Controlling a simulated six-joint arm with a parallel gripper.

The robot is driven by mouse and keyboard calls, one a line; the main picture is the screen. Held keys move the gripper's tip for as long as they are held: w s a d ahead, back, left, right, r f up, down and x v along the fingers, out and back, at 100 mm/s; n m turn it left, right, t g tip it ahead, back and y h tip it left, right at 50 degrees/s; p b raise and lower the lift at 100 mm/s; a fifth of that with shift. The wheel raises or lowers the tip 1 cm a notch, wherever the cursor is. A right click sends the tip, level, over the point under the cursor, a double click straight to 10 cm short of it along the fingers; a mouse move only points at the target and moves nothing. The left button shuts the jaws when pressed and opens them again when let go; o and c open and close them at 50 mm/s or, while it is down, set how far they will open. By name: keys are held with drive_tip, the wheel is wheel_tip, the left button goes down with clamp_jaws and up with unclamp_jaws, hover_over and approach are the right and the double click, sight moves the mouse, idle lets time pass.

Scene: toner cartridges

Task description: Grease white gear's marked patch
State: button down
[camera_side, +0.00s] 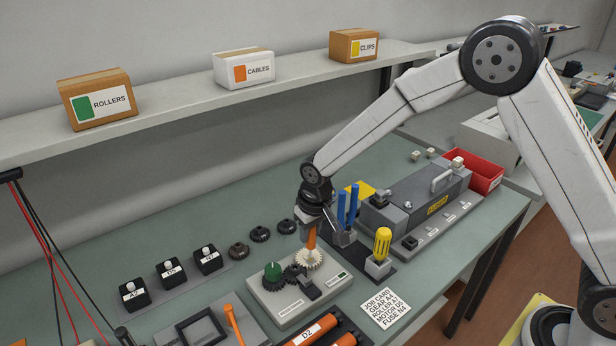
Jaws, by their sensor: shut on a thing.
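The white gear (309,260) sits on a light grey gear unit (293,314), beside dark gears (275,280) and a green knob (272,269). My gripper (311,228) points down directly above the white gear, shut on an orange stick-like tool (312,240). The tool is roughly upright and its lower end is at the white gear's upper side. I cannot tell whether it touches. The marked patch is too small or hidden to make out.
Close right of my gripper stand blue-handled tools (347,206) and a yellow-handled screwdriver (382,242). A grey unit (425,200) and red bin (484,172) lie behind. Loose dark gears (260,234) are at left. A job card (385,308) lies in front.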

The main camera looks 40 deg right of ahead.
drive_tip(key=shift+s+a, duration=0.1)
drive_tip(key=shift+s, duration=0.3)
idle(1.2)
drive_tip(key=shift+w, duration=0.4)
idle(1.3)
drive_tip(key=shift+r, duration=3.5)
drive_tip(key=shift+f, duration=0.15)
drive_tip(key=shift+s+f, duration=0.2)
drive_tip(key=shift+f, duration=2.75)
drive_tip(key=shift+f, duration=0.25)
